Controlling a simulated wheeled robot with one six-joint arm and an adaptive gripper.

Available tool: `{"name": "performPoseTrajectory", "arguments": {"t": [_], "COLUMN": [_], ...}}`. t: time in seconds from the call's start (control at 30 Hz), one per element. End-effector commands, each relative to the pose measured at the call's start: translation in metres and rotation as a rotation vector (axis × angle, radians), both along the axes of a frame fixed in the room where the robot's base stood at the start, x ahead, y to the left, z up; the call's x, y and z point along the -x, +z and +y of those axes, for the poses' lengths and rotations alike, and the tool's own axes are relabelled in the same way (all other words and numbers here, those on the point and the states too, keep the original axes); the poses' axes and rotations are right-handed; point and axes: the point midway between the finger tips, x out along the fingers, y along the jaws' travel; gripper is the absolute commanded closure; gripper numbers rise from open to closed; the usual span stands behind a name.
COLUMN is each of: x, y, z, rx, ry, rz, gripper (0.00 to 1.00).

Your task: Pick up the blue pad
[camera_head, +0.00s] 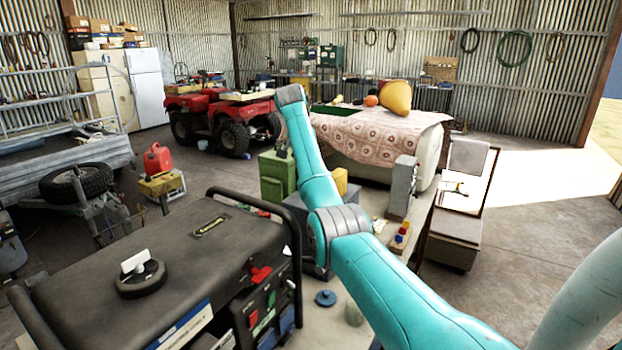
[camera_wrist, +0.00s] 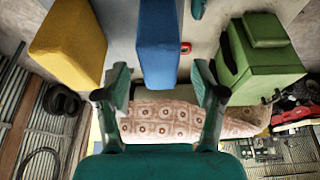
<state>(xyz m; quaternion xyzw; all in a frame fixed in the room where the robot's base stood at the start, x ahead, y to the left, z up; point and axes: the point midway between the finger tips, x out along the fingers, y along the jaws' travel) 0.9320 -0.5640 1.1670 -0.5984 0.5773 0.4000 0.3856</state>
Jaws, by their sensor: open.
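The blue pad (camera_wrist: 157,45) is an upright-looking blue block at the top middle of the wrist view. My gripper (camera_wrist: 161,76) is open and empty, with one finger to each side of the pad's near end in that view. I cannot tell whether the pad lies between the fingers or beyond them. In the head view my arm crosses the middle, and I cannot make out my gripper or the blue pad there.
A yellow block (camera_wrist: 70,42) and a green box (camera_wrist: 258,62) flank the pad. A small red item (camera_wrist: 186,47) lies close by. In the head view, a patterned cloth (camera_head: 372,143) covers a bench, and a black generator (camera_head: 165,265) stands front left.

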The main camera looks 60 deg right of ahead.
Motion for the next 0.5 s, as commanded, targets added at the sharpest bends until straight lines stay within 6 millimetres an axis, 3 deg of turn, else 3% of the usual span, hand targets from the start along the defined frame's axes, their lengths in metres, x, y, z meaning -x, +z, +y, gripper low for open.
{"name": "performPoseTrajectory", "arguments": {"t": [0.03,0.2,0.5], "x": [0.0,0.0,0.0], "y": [0.0002,0.0003,0.0004], "z": [0.0,0.0,0.0001], "rx": [0.0,0.0,0.0], "ry": [0.0,0.0,0.0], "rz": [0.0,0.0,0.0], "gripper": [0.31,0.74,0.76]}}
